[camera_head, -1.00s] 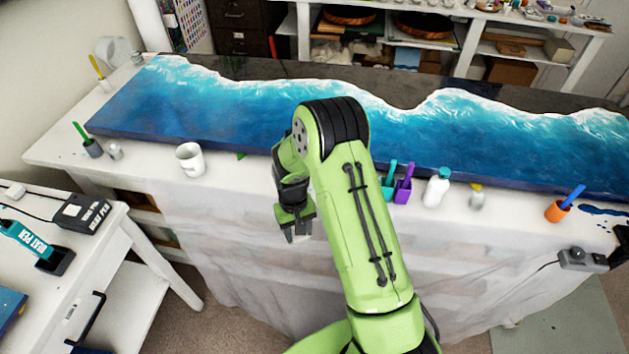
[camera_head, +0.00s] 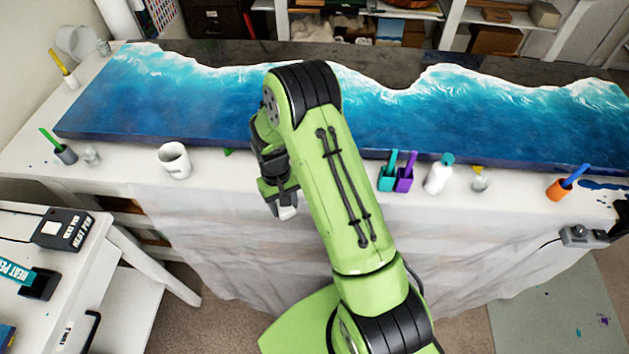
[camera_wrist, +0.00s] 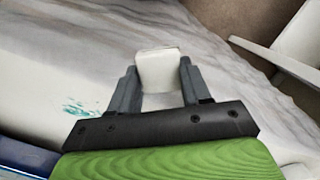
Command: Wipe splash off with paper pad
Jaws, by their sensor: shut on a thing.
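My gripper (camera_wrist: 161,88) is shut on a small white pad (camera_wrist: 160,68) in the wrist view. In the head view my gripper (camera_head: 287,211) hangs at the front side of the white-covered table, and the pad's pale end shows at its tip. A teal splash (camera_wrist: 82,108) of small specks marks the white surface left of my gripper in the wrist view, close to the blue panel (camera_wrist: 28,157). The pad is apart from the splash. In the head view I cannot make out this splash; my arm covers part of the table's front strip.
The long blue wave panel (camera_head: 190,105) fills most of the table. Along its front stand a white mug (camera_head: 174,161), teal and purple cups (camera_head: 396,180), a white bottle (camera_head: 439,174) and an orange cup (camera_head: 560,189). A white side table (camera_head: 120,247) stands at left.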

